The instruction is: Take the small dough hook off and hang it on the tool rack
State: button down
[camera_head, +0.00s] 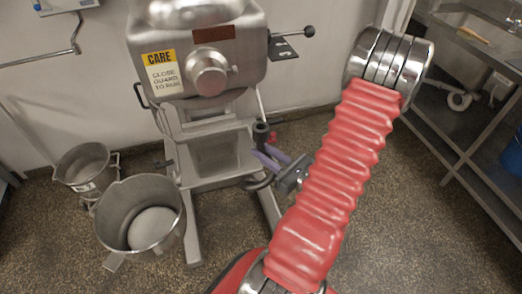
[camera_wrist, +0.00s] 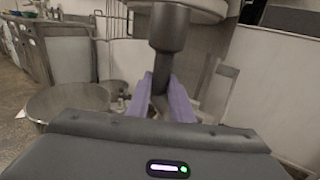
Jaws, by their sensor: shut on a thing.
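My gripper (camera_head: 268,158) is shut on the small dough hook, its purple fingers on either side of the shank. The hook is dark grey, with a thick collar (camera_head: 261,132) on top and a curved lower end (camera_head: 258,184). It is held upright in front of the mixer stand, and its collar looks apart from the mixer head (camera_head: 200,55). In the wrist view the hook's shank (camera_wrist: 167,32) rises between the purple fingertips (camera_wrist: 162,92), overlapping the round mixer underside (camera_wrist: 205,10). I cannot identify the tool rack for certain.
A metal rail (camera_head: 40,60) is on the left wall. A steel sink bench (camera_head: 475,150) stands at right.

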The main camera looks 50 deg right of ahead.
jog(key=shift+s+a, duration=0.15)
jog(key=shift+s, duration=1.3)
jog(key=shift+s+a, duration=0.1)
jog(key=shift+s, duration=1.45)
